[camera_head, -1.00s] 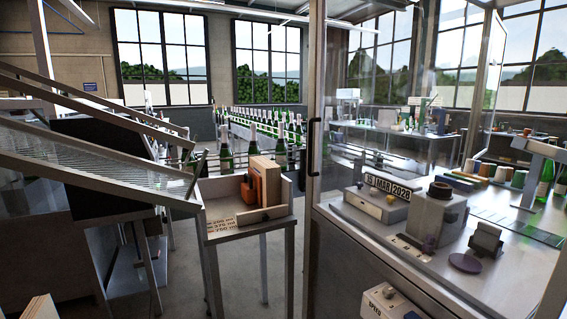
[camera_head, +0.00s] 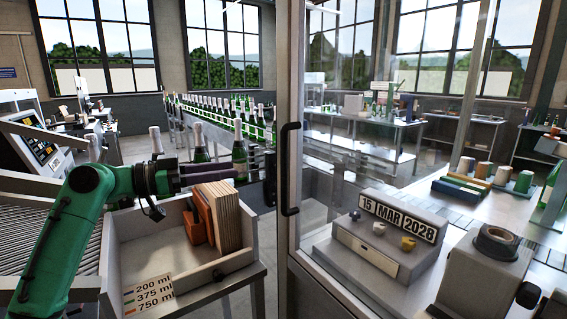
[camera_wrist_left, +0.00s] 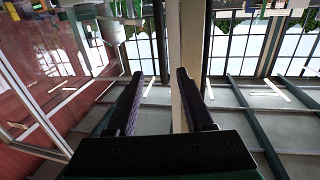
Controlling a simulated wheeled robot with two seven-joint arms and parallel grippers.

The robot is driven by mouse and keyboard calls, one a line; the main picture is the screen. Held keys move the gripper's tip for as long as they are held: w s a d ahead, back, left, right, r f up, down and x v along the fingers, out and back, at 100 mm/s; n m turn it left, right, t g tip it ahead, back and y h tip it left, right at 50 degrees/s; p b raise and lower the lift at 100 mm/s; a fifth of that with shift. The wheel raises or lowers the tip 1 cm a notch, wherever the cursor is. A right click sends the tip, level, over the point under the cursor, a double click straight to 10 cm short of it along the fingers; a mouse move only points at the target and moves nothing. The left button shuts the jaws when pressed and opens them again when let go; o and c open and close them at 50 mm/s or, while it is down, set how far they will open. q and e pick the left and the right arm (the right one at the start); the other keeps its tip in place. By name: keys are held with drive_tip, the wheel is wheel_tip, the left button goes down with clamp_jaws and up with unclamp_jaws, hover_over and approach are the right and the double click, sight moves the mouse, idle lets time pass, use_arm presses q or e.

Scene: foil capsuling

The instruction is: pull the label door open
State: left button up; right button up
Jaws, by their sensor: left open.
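The label door is a clear glazed panel (camera_head: 345,110) with a pale metal edge post (camera_head: 291,60) in the head view. A black vertical bar handle (camera_head: 285,168) is on that post. My left gripper (camera_head: 264,168) reaches in from the left, its dark fingers level with the handle and pointing at it. A small gap seems to remain, but contact is hard to judge. In the left wrist view the gripper (camera_wrist_left: 159,75) is open, with nothing between its fingers that I can make out as gripped. A pale upright post (camera_wrist_left: 190,50) shows beyond the right finger. My right gripper is out of view.
A tray stand (camera_head: 160,250) with wooden boards (camera_head: 222,215) and an orange block (camera_head: 197,222) lies just below my left arm. Behind it runs a row of bottles (camera_head: 239,155). A date-stamp unit (camera_head: 375,245) reading 15 MAR 2028 stands behind the glass.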

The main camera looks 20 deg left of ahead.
use_arm(q)
drive_tip(key=p+x, duration=0.8)
drive_tip(key=x, duration=0.6)
drive_tip(key=shift+w+r, duration=0.35)
drive_tip(key=shift+r, duration=0.15)
drive_tip(key=shift+s, duration=0.1)
clamp_jaws()
